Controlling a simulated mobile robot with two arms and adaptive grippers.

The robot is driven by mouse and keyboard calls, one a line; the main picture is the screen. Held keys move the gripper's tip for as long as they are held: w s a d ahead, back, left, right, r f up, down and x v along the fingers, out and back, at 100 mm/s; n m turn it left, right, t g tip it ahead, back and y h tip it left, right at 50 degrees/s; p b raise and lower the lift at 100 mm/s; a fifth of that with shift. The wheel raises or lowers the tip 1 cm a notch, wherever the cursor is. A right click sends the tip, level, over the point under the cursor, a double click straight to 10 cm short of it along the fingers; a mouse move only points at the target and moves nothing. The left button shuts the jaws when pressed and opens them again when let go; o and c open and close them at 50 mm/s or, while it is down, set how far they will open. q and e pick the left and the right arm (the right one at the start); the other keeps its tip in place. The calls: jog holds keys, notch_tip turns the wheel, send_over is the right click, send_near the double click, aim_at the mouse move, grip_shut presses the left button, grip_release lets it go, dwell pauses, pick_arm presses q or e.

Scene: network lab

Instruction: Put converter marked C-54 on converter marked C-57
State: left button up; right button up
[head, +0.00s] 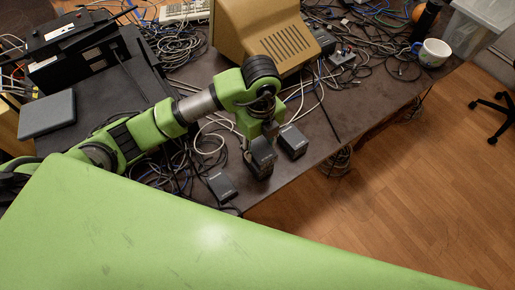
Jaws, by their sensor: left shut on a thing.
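My left gripper (258,136) points down over the front edge of the table and is shut on a small black converter (262,151). Directly below the held converter, another dark block shape (262,171) shows, like a second converter under it. I cannot tell whether the two touch or whether it is one tall body. Another black converter (293,141) stands just to the right of the gripper. One more black converter (222,186) lies to the lower left, near the table edge. The markings are too small to read, so I cannot tell which is C-54 or C-57. My right gripper is not in view.
Tangled cables (190,165) cover much of the dark table (345,118). A beige monitor (255,35) stands behind the gripper. A mug (433,53) and a clear plastic box (478,28) are at the far right. Black equipment (80,50) fills the left.

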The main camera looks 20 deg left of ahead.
aim_at(258, 151)
pick_arm(q)
jog(key=shift+w+a+f, duration=0.25)
jog(key=shift+w+f, duration=0.15)
jog(key=shift+f, duration=0.15)
jog(key=shift+w+a+f, duration=0.2)
jog(key=shift+w+f, duration=0.2)
jog(key=shift+f, duration=0.1)
notch_tip(258, 151, down, 3)
jog(key=shift+w+a+p, duration=0.1)
jog(key=shift+p, duration=0.85)
jog(key=shift+f, duration=0.45)
jog(key=o, duration=1.3)
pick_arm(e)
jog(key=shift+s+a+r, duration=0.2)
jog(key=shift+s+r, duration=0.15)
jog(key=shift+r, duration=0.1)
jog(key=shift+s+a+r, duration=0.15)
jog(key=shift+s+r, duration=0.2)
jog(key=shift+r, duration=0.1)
pick_arm(q)
jog(key=shift+r, duration=0.15)
